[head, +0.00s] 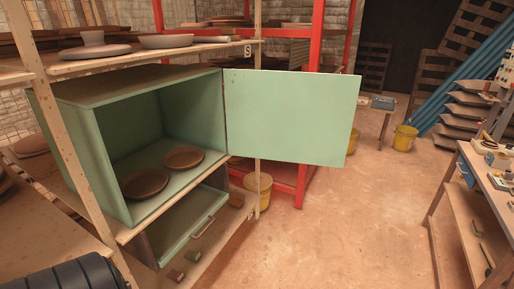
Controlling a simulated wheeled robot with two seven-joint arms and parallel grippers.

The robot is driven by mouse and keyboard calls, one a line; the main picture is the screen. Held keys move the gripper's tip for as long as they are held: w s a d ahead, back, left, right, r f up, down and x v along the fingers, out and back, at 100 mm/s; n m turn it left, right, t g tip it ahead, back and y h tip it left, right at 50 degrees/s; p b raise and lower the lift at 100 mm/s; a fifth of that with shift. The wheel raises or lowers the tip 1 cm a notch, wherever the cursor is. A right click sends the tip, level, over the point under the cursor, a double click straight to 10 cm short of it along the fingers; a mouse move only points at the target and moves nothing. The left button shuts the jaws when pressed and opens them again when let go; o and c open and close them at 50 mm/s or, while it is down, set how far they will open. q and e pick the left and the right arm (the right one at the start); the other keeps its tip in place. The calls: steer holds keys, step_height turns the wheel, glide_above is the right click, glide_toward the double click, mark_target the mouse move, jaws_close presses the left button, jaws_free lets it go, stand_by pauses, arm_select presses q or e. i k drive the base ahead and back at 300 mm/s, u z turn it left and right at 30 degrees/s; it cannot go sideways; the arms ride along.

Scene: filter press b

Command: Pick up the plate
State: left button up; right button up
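Two brown round plates lie flat inside an open green cabinet (105,135). One plate (146,184) is nearer the front left of the cabinet floor. The other plate (184,157) is further right, close to the hinge side; the two sit near each other. The cabinet door (292,115) is swung wide open to the right. Neither of my grippers shows in the head view, so their state is hidden.
A green drawer (192,225) below the cabinet is partly pulled out. Wooden shelf posts (70,150) frame the cabinet. More dishes (166,41) stand on the shelf above. A workbench (480,170) is at right. The floor (340,230) between is clear.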

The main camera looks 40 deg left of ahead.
mark_target(187, 158)
steer(key=z, duration=0.25)
steer(key=i, duration=2.05)
steer(key=u, duration=0.7)
steer(key=i, duration=1.05)
steer(key=u, duration=1.55)
steer(key=i, duration=0.5)
steer(key=u, duration=0.45)
